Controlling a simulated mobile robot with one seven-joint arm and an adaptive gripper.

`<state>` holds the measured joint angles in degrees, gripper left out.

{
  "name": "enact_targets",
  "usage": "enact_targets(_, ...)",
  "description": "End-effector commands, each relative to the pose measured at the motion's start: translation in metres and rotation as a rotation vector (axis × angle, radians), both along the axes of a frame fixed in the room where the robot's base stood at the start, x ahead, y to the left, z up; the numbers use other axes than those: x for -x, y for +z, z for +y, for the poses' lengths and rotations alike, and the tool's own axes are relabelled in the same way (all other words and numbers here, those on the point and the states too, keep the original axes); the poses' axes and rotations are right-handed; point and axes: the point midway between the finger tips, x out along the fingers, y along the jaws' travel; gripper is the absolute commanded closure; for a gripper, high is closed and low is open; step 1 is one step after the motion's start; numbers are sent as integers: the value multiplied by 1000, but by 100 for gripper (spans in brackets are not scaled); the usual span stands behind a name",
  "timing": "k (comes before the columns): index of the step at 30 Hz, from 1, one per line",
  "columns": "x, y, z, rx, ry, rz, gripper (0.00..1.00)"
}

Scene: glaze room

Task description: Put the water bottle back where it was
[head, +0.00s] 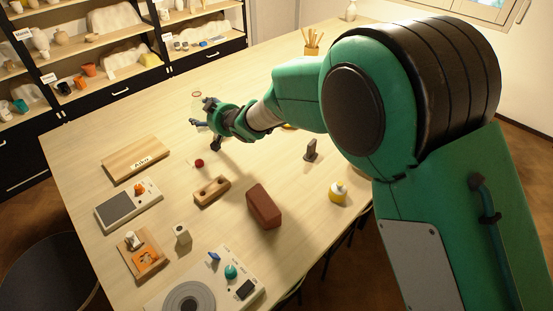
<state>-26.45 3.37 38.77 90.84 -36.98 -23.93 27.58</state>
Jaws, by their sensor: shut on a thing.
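My gripper (207,118) is over the far left part of the long wooden table (255,85). It is shut on a small, pale, see-through thing (196,107) with a reddish ring at its top. This looks like the water bottle, but it is small and partly hidden by my fingers. I cannot tell whether its base touches the table. A squat yellow bottle with a white top (338,193) stands on the right side of the table, apart from my gripper.
Nearer are a red-brown block (263,206), a wooden block with holes (212,191), a red ball-like thing (199,163), a labelled board (135,157), a scale (128,206) and a turntable device (205,290). A dark upright piece (311,150) stands right. The far table is mostly clear.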

Motion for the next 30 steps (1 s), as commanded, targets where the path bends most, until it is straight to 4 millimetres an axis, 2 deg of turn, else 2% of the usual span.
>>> enact_targets(8, 17, 2, -53, 4, -24, 2, 70)
enact_targets(13, 40, 3, -104, 6, -51, 4, 70)
enact_targets(17, 64, 3, -149, 6, -78, 5, 70)
enact_targets(24, 121, 2, -224, 5, -131, 6, 70)
enact_targets(30, 160, 2, -263, 3, -164, 3, 70)
